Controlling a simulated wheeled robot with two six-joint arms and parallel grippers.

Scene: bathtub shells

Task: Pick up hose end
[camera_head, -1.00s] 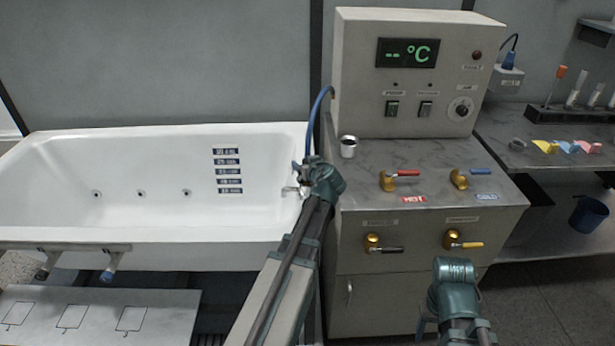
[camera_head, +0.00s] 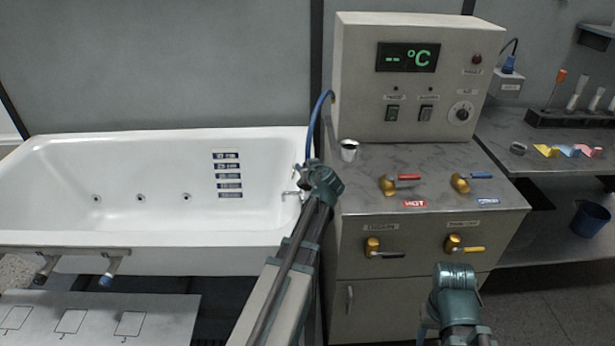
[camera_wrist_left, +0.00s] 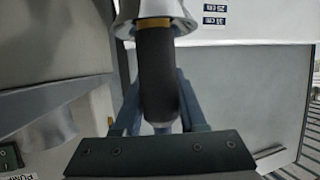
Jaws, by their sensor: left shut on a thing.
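The blue hose (camera_head: 314,118) arcs from the side of the control cabinet down to my left gripper (camera_head: 306,170), beside the tub's right end. In the left wrist view, the hose end is a dark cylinder (camera_wrist_left: 157,75) with a brass ring and a pale flared piece above it. My left gripper (camera_wrist_left: 160,108) is shut on this dark cylinder, with one finger on each side. In the head view my wrist hides most of the hose end. My right arm is at the lower right; its jaws are not clearly visible.
A side shelf (camera_head: 535,165) holds small items.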

